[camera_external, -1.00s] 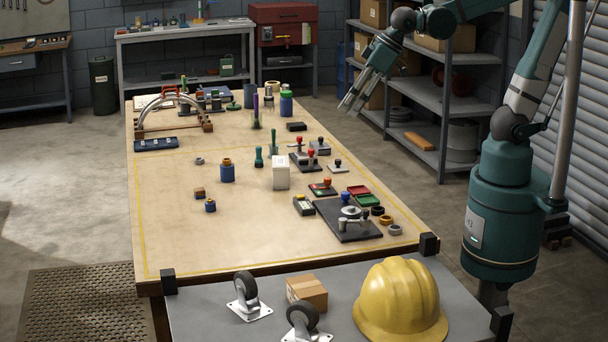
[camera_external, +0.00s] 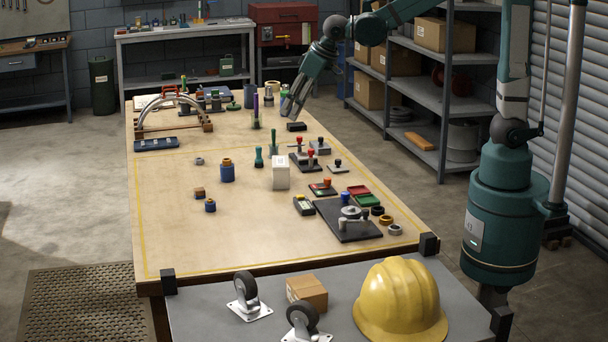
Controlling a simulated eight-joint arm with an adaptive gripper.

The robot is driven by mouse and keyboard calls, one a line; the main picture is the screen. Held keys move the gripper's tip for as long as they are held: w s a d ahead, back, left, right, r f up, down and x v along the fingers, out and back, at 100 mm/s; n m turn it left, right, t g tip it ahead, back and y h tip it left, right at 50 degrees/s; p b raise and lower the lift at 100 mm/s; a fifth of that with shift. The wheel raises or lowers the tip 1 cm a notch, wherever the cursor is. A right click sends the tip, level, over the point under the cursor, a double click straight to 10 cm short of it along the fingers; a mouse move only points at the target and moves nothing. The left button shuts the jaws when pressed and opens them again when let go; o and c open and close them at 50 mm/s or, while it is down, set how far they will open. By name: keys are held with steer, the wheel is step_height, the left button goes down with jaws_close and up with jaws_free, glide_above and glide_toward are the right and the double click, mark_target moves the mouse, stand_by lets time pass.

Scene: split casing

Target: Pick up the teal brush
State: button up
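A small teal upright piece (camera_external: 259,157), which looks like the teal brush, stands near the middle of the wooden table. A taller green-handled brush (camera_external: 273,142) stands just behind it to the right. A purple-handled brush (camera_external: 256,112) stands farther back. My gripper (camera_external: 289,115) points downward over the far right part of the table, right of the purple brush. Its fingers look apart, with nothing between them. It is well behind the teal piece in the picture and does not touch it.
A white box (camera_external: 281,172) stands close to the right of the teal piece, and a blue cylinder (camera_external: 227,171) to its left. A black block (camera_external: 297,127) lies below my gripper. Stamps and trays crowd the right side. The table's front left is clear.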

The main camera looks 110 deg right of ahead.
steer(key=w+d+f+m+g+b, duration=0.1)
steer(key=w+d+f+m, duration=0.1)
steer(key=d+f, duration=0.5)
steer(key=w+d+f+m+g, duration=0.1)
steer(key=w+d+f, duration=0.2)
steer(key=d, duration=0.8)
steer(key=m+h, duration=0.1)
steer(key=m, duration=0.2)
glide_above(259, 159)
steer(key=a, duration=0.2)
steer(key=shift+g, duration=0.4)
steer(key=f, duration=0.7)
steer(key=s+f, duration=0.1)
steer(key=f, duration=0.2)
steer(key=shift+d+f+b, duration=0.2)
steer(key=shift+f+b, duration=0.05)
steer(key=shift+b, duration=0.1)
steer(key=shift+x, duration=1.3)
steer(key=shift+x, duration=2.6)
steer(key=shift+s, duration=0.15)
steer(key=c, duration=0.9)
